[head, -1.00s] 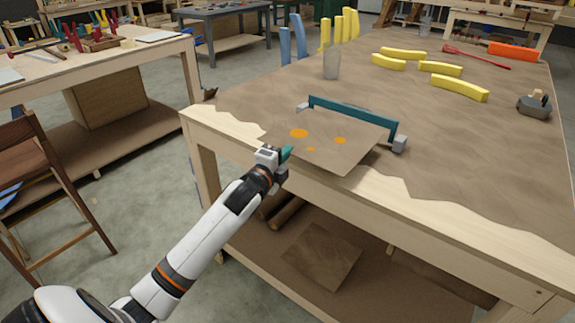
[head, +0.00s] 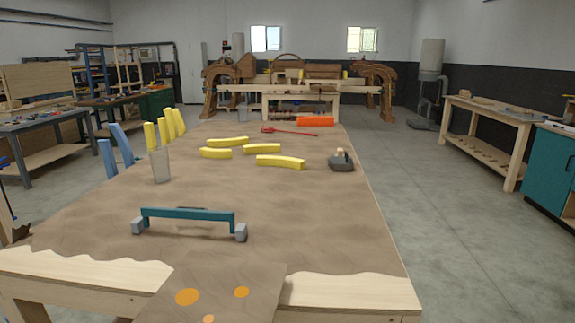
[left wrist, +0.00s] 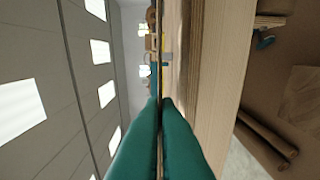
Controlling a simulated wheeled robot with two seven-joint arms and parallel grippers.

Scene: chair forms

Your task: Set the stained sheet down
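The stained sheet (head: 222,275) is a thin brown square with orange spots at the bottom of the head view. It overlaps the table's front edge, and its near part is cut off by the frame. My left gripper (left wrist: 161,101) shows its two teal fingers in the left wrist view. They are shut on the sheet, which appears edge-on as a thin brown strip (left wrist: 160,130) between them. My left arm is outside the head view. My right gripper is in neither view.
The brown-covered worktable (head: 300,225) has free room in its middle. A teal bar with grey end blocks (head: 190,214) lies beyond the sheet. Farther back are a clear cup (head: 160,165), several yellow curved blocks (head: 280,161), a grey tool (head: 342,161) and an orange block (head: 315,121).

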